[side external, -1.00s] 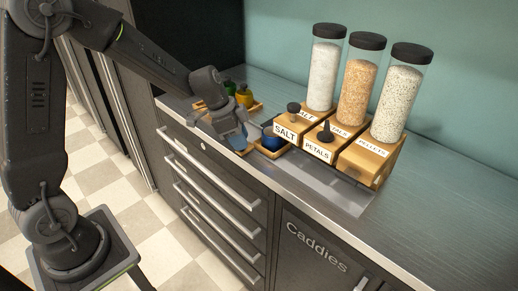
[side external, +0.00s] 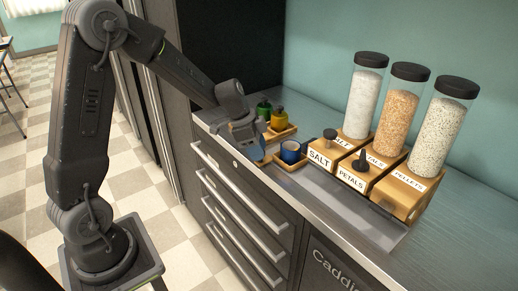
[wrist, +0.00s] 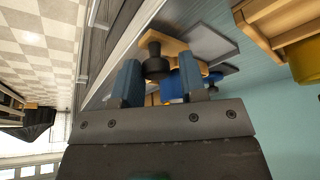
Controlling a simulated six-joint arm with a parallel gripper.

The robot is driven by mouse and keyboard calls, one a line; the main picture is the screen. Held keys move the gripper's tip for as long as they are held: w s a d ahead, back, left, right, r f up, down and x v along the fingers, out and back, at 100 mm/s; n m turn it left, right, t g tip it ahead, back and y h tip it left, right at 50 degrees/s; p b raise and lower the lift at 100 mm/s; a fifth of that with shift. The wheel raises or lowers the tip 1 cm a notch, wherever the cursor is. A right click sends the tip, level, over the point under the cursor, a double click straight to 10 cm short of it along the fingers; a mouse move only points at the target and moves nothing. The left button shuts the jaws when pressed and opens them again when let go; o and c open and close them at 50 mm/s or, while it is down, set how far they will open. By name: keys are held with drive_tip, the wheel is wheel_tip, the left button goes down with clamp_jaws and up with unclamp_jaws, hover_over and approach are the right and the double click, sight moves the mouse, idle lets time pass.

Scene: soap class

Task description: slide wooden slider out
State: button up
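In the side view, the wooden dispenser stand (side external: 410,193) has blocks labelled SALT (side external: 322,154) and PETALS (side external: 353,176), each with a dark knob on top. The PELLETS part shows no knob there. My gripper (side external: 250,145) is low over the counter, left of the blue cup (side external: 290,153). In the wrist view, a wooden piece (wrist: 172,46) with a dark knob (wrist: 157,66) appears between the two fingertips of my gripper (wrist: 157,82). The fingers are apart, with a gap beside the knob. Finger contact and the piece's underside are hidden.
A wooden tray (side external: 283,133) with a yellow bottle (side external: 278,119) and a green bottle (side external: 263,109) stands behind my gripper. Three tall jars (side external: 397,105) rise over the stand. The counter edge (side external: 290,207) runs above drawers (side external: 240,215).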

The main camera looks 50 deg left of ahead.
drive_tip(key=shift+o, duration=1.2)
drive_tip(key=shift+r, duration=0.1)
drive_tip(key=v, duration=1.3)
drive_tip(key=shift+r, duration=0.25)
drive_tip(key=shift+s+a, duration=0.1)
drive_tip(key=shift+a, duration=0.05)
drive_tip(key=s+d+v, duration=0.1)
drive_tip(key=v, duration=0.8)
drive_tip(key=shift+s+r, duration=0.2)
drive_tip(key=shift+s, duration=0.1)
drive_tip(key=shift+d, duration=0.1)
drive_tip(key=s+d+f+n+t+y, duration=0.1)
drive_tip(key=s+d+f+n, duration=0.3)
drive_tip(key=s+d, duration=0.2)
drive_tip(key=s+d+f+n+t+y, duration=0.1)
drive_tip(key=s+d+f+n+y, duration=0.1)
drive_tip(key=s+d+n, duration=0.3)
drive_tip(key=s+d+f, duration=0.1)
drive_tip(key=s+d, duration=0.1)
drive_tip(key=s, duration=0.2)
drive_tip(key=shift+d+f, duration=0.25)
drive_tip(key=shift+f, duration=0.1)
